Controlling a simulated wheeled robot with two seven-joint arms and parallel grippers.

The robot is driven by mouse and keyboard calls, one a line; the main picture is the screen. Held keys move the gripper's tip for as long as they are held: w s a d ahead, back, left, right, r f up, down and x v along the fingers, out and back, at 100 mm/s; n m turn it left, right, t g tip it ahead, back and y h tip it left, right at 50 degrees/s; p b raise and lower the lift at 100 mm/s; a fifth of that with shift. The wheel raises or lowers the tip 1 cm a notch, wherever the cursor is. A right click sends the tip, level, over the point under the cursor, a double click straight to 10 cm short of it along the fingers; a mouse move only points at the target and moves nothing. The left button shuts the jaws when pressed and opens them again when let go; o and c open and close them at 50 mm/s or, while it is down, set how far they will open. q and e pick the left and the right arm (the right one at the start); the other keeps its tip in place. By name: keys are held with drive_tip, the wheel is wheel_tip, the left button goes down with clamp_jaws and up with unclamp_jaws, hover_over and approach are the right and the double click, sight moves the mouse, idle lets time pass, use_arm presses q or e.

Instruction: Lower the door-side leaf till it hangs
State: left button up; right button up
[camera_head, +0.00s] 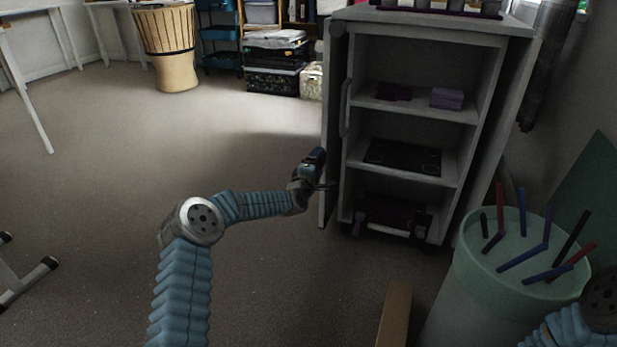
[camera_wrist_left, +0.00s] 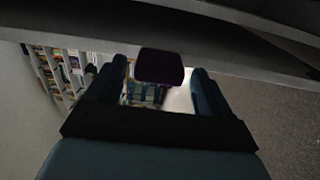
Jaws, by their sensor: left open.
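A grey cabinet (camera_head: 487,110) with open shelves stands right of centre in the head view. A tall, narrow grey panel (camera_head: 337,75) stands upright along its left side; I take it for a leaf hanging down, but cannot tell if it is the door-side one. My left gripper (camera_head: 317,172) is at the lower part of this panel. In the left wrist view the gripper (camera_wrist_left: 160,75) is open, with a dark purple piece (camera_wrist_left: 160,66) showing between its fingers. A grey surface (camera_wrist_left: 225,45) spans the top there. Contact is unclear. My right gripper is out of view.
A pale green bin (camera_head: 475,250) with coloured sticks stands at the right, close to my right arm. A wooden board (camera_head: 395,315) is at the bottom. A drum (camera_head: 168,50) and stacked boxes (camera_head: 273,80) stand at the back. The carpet (camera_head: 110,190) at left is mostly clear.

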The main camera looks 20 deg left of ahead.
use_arm(q)
drive_tip(key=s+p, duration=0.1)
drive_tip(key=s, duration=1.1)
drive_tip(key=shift+a, duration=0.15)
drive_tip(key=s+d+f+m+g+h, duration=0.2)
drive_tip(key=s+d+f+m+g, duration=0.45)
drive_tip(key=s+f, duration=0.55)
drive_tip(key=s+d+f+m+g+h, duration=0.2)
drive_tip(key=s+d+f+m+g, duration=0.3)
drive_tip(key=s+d+f, duration=0.5)
drive_tip(key=s+a+f+m+g, duration=0.1)
drive_tip(key=s+f+m+g, duration=0.15)
drive_tip(key=s, duration=0.55)
drive_tip(key=s+f+m+g, duration=0.1)
drive_tip(key=s+f+g, duration=0.15)
drive_tip(key=s, duration=0.55)
wheel_tip(320, 180, up, 15)
drive_tip(key=s+p, duration=0.2)
drive_tip(key=p, duration=1.4)
drive_tip(key=shift+s+m+g, duration=0.3)
drive_tip(key=shift+m+g, duration=0.05)
drive_tip(key=shift+m, duration=0.05)
